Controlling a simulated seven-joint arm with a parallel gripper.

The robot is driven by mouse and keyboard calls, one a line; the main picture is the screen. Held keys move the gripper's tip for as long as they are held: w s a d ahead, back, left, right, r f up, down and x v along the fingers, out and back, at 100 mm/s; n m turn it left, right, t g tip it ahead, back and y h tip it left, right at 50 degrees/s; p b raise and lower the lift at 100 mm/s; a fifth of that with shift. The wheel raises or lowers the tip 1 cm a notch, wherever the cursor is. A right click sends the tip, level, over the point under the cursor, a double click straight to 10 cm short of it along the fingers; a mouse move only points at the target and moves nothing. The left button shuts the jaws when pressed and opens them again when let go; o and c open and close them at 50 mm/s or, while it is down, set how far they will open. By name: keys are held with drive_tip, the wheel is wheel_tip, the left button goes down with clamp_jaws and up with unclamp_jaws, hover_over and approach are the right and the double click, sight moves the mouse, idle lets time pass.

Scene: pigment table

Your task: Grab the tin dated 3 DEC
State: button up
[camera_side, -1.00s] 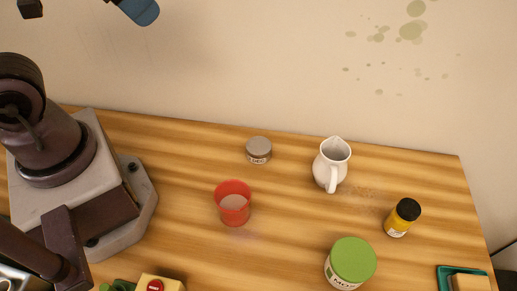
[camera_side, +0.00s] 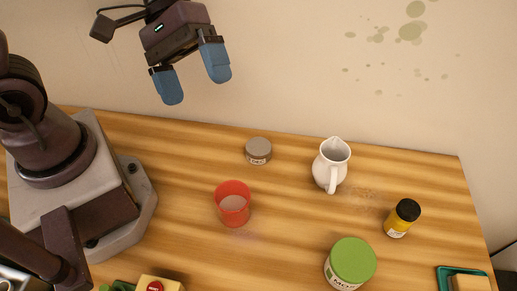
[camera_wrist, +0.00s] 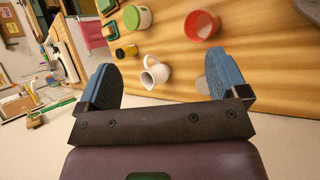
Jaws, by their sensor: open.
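A small round grey-lidded tin (camera_side: 258,151) stands at the back middle of the table in the side view. Its label shows "DEC"; the number before it is too small to read surely. My gripper (camera_side: 194,82) is open and empty, with blue fingers, high above the table's back edge, up and left of the tin. In the wrist view my gripper (camera_wrist: 163,84) spreads wide. The tin (camera_wrist: 201,85) shows there beside the right finger, which partly hides it.
A red cup (camera_side: 232,204) stands in front of the tin, and a white jug (camera_side: 331,166) to its right. A green-lidded jar (camera_side: 351,262), a yellow bottle (camera_side: 402,219) and a teal tray (camera_side: 442,279) are further right. Bare wood surrounds the tin.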

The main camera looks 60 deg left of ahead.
drive_tip(key=w+d+f+n+t+h, duration=0.2)
drive_tip(key=w+f+n+h, duration=0.3)
drive_tip(key=n, duration=0.2)
drive_tip(key=n+t+y, duration=0.2)
drive_tip(key=n+t, duration=0.5)
drive_tip(key=n, duration=0.3)
hover_over(257, 146)
drive_tip(key=s+d, duration=0.1)
drive_tip(key=s, duration=0.2)
wheel_tip(257, 146, down, 12)
drive_tip(key=r, duration=0.1)
drive_tip(key=a+f+n+t+y, duration=0.1)
drive_tip(key=f, duration=0.1)
drive_tip(key=a+f+n+t+y, duration=0.1)
drive_tip(key=f+n, duration=0.1)
drive_tip(key=f, duration=0.1)
drive_tip(key=a+f+n+y, duration=0.1)
drive_tip(key=f, duration=0.1)
drive_tip(key=shift+s+a+f+n+t, duration=0.15)
drive_tip(key=shift+f+n+t, duration=0.2)
drive_tip(key=shift+n+t, duration=0.05)
drive_tip(key=shift+w+f+y, duration=0.2)
drive_tip(key=shift+f+y, duration=0.05)
drive_tip(key=shift+y, duration=0.05)
drive_tip(key=shift+x, duration=2.2)
drive_tip(key=shift+r, duration=0.1)
drive_tip(key=c, duration=1)
